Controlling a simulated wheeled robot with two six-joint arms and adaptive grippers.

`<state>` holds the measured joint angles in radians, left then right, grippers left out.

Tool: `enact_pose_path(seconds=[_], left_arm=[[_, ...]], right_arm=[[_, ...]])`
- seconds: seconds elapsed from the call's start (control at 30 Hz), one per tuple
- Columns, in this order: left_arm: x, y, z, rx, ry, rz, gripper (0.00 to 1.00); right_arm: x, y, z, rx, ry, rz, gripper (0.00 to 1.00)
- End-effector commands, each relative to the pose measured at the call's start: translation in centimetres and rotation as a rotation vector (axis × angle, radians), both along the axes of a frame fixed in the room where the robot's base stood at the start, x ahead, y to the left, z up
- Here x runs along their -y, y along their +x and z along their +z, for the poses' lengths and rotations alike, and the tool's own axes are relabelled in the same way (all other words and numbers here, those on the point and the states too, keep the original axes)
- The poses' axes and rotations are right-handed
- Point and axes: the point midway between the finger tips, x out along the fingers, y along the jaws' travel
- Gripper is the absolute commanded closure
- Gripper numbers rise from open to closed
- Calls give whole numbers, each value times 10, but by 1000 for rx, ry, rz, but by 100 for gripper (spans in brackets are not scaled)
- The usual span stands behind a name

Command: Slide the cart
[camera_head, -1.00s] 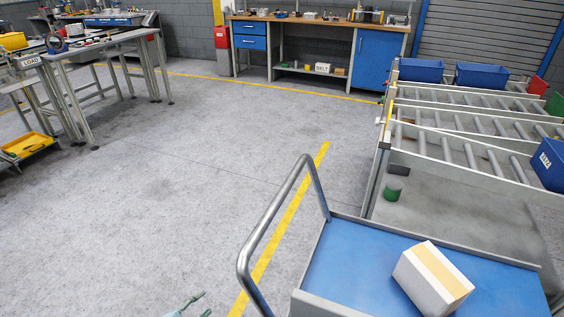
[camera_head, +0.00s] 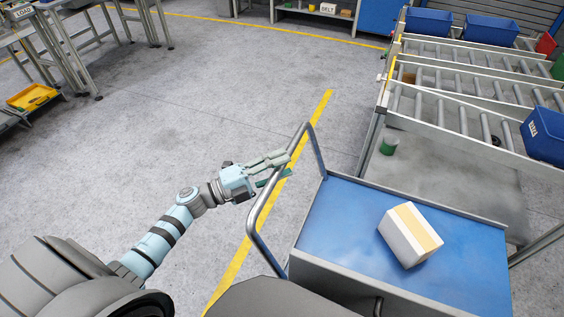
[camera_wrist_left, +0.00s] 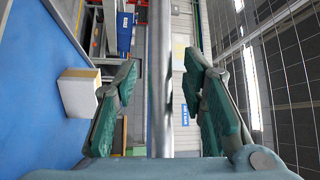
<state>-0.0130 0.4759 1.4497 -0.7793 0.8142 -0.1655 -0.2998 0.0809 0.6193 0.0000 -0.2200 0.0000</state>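The cart has a blue deck (camera_head: 340,222) with a grey metal rim, at the lower right of the head view. Its bent silver handle (camera_head: 318,150) rises at the deck's left end. A white box with a tan stripe (camera_head: 398,238) lies on the deck; it also shows in the left wrist view (camera_wrist_left: 76,94). My left gripper (camera_head: 283,165) is open at the upper part of the handle. In the left wrist view the handle bar (camera_wrist_left: 160,125) runs between the spread green-padded fingers, with gaps on both sides. My right gripper is out of view.
A roller rack (camera_head: 450,112) with blue bins (camera_head: 428,22) stands behind the cart, close to its deck. A green cylinder (camera_head: 389,147) is by the rack's near end. Grey floor left of the yellow line (camera_head: 318,112) is clear up to the tables.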

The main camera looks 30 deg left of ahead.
Motion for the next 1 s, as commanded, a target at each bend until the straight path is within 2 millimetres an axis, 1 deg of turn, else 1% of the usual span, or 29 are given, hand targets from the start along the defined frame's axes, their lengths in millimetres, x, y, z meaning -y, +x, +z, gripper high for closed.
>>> enact_pose_path(seconds=[0.13, 0.33, 0.37, 0.5, 0.6, 0.87, 1.0], left_arm=[[7, 7, 2, -1, -1, 0, 62], [7, 7, 1, -1, 0, 0, 62], [7, 7, 1, -1, 0, 0, 64], [7, 7, 1, -1, 0, 0, 86], [7, 7, 1, -1, 0, 0, 100], [5, 7, 0, -3, 0, -1, 100], [2, 11, -1, -2, 1, 0, 100]], right_arm=[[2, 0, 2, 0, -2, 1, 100], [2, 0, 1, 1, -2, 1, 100], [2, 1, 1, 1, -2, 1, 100], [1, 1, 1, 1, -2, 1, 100], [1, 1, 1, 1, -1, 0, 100], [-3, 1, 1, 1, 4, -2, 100], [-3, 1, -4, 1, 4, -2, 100]])
